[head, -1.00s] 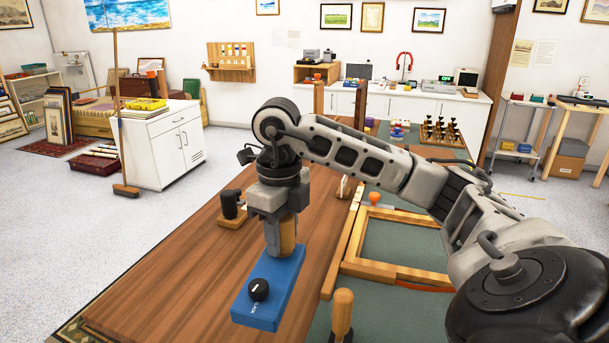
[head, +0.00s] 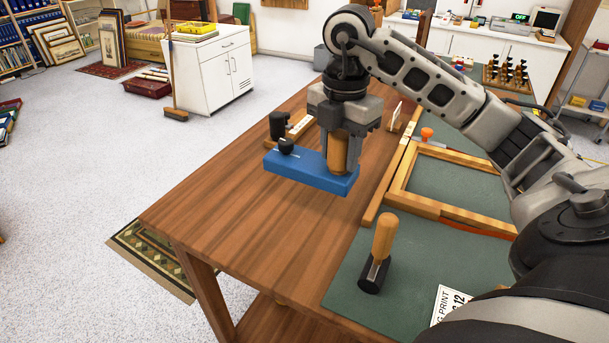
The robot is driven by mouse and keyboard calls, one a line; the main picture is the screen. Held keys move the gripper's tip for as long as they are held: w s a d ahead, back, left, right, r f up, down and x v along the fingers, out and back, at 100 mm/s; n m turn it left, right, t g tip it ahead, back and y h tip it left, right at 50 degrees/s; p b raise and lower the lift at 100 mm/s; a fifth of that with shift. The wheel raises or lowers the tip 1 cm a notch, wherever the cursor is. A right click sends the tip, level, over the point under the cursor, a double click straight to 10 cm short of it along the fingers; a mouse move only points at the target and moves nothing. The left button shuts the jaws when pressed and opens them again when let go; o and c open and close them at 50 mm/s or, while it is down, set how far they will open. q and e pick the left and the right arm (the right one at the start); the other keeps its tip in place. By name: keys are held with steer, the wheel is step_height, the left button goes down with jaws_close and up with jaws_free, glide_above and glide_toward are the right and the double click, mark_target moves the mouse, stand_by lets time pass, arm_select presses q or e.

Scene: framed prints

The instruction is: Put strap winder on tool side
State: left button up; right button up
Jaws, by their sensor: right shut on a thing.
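The strap winder (head: 310,172) looks like a blue flat body with a black knob on its left end and an upright wooden grip at its right end. My right gripper (head: 341,130) points down and is shut on the wooden grip. The blue body is over the bare wood part of the table (head: 250,225); whether it touches the wood is hard to tell. The green mat (head: 345,285), on the table's right part, carries a wooden-handled tool with a black base (head: 380,255). My left gripper is not in view.
A black device on a wooden base (head: 279,126) stands just behind the strap winder. An empty wooden frame (head: 400,180) lies on the mat to the right. A small upright card (head: 396,116) stands behind my gripper. The near wood is clear.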

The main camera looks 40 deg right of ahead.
steer(key=w+a+f, duration=0.1)
steer(key=a+f, duration=0.1)
steer(key=f, duration=0.1)
steer(key=w+a+f+p, duration=0.1)
steer(key=a+f, duration=0.1)
steer(key=f, duration=0.1)
steer(key=w+a+f, duration=0.2)
steer(key=f, duration=0.1)
steer(key=shift+a+f+p, duration=0.2)
steer(key=shift+f+p, duration=0.1)
steer(key=shift+p, duration=0.1)
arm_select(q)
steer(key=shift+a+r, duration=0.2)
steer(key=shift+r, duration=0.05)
arm_select(e)
steer(key=shift+f, duration=0.2)
steer(key=shift+f, duration=0.1)
steer(key=o, duration=1.3)
steer(key=shift+f, duration=0.1)
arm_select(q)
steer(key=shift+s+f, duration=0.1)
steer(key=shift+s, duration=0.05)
